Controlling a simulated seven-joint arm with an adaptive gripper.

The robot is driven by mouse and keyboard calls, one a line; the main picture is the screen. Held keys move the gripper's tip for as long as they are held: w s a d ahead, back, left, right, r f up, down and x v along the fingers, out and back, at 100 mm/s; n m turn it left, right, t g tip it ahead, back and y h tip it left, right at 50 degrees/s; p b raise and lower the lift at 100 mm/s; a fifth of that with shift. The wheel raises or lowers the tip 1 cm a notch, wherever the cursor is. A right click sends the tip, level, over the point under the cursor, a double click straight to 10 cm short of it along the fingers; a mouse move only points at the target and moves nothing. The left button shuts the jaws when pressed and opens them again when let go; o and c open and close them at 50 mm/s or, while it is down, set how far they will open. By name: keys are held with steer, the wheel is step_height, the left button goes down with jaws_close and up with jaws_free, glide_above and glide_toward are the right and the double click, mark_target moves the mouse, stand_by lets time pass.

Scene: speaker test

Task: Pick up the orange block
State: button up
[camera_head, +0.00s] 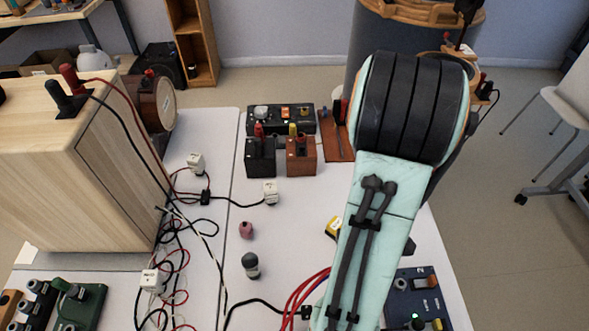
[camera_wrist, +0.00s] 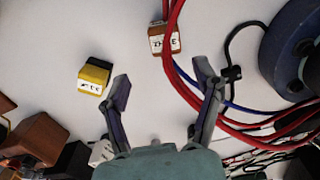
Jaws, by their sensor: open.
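A small brown-orange block (camera_wrist: 156,44) with a white label, which looks like the orange block, lies on the white table in the wrist view. Red cables run over or close against its right side. I cannot make it out in the head view, where my arm covers part of the table. My gripper (camera_wrist: 161,76) is open and empty, and the block lies beyond the gap between its fingertips. In the head view my arm hides the gripper.
A yellow-and-black labelled block (camera_wrist: 94,77) lies left of my gripper; it also shows beside my arm in the head view (camera_head: 332,227). Red and blue cables (camera_wrist: 215,112) run by the right finger. A wooden speaker cabinet (camera_head: 120,170) stands at left. A dark blue knobbed box (camera_head: 412,300) is front right.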

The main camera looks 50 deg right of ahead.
steer(key=shift+s+d+f+m, duration=0.1)
steer(key=shift+s+f+m, duration=0.15)
steer(key=shift+s, duration=0.2)
steer(key=shift+s+f+m, duration=0.2)
steer(key=shift+s+m, duration=0.05)
steer(key=shift+s, duration=0.2)
steer(key=shift+f, duration=3.2)
jaws_close()
